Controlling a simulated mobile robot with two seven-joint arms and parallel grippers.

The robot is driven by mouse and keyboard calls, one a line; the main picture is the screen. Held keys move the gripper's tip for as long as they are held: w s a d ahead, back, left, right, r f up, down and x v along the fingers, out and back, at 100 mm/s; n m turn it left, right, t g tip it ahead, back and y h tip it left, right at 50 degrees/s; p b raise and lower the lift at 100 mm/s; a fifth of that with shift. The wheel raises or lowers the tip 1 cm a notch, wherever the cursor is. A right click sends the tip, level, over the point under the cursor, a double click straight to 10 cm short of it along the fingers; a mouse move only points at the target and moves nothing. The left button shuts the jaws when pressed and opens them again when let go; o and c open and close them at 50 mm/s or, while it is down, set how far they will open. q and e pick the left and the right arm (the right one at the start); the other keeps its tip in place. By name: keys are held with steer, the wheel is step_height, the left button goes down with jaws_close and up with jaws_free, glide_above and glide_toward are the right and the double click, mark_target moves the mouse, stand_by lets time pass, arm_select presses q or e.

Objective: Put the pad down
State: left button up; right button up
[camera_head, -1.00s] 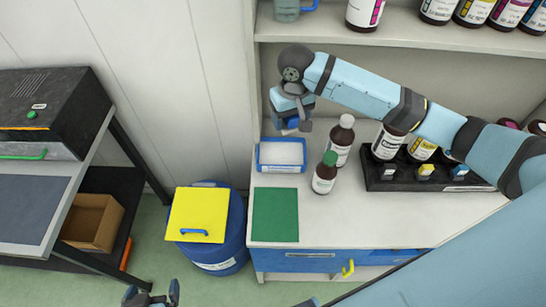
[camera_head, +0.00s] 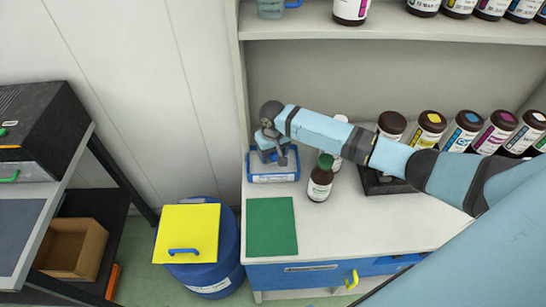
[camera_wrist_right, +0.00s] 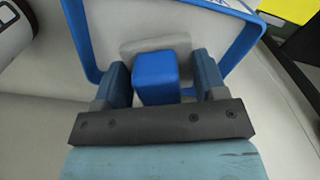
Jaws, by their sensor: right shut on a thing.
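The pad shows in the right wrist view as a pale grey slab (camera_wrist_right: 130,48) with a blue block handle (camera_wrist_right: 155,78). My right gripper (camera_head: 277,158) is shut on that handle, one finger on each side. It is low over the blue-rimmed tray (camera_head: 272,179) at the worktop's left end, and the tray's rim (camera_wrist_right: 80,45) surrounds the pad in the wrist view. In the head view the gripper hides most of the pad. I cannot tell whether the pad touches the tray floor. My left gripper is out of view.
A green-capped brown bottle (camera_head: 320,180) stands right of the tray, with a white-capped bottle (camera_head: 338,128) behind it. A green mat (camera_head: 271,228) lies in front. Several ink bottles (camera_head: 462,132) stand along the right. A blue drum with a yellow lid (camera_head: 188,232) stands left.

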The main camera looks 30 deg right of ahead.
step_height(320, 180, down, 2)
steer(key=shift+f, duration=0.15)
steer(key=shift+f, duration=0.1)
steer(key=o, duration=0.9)
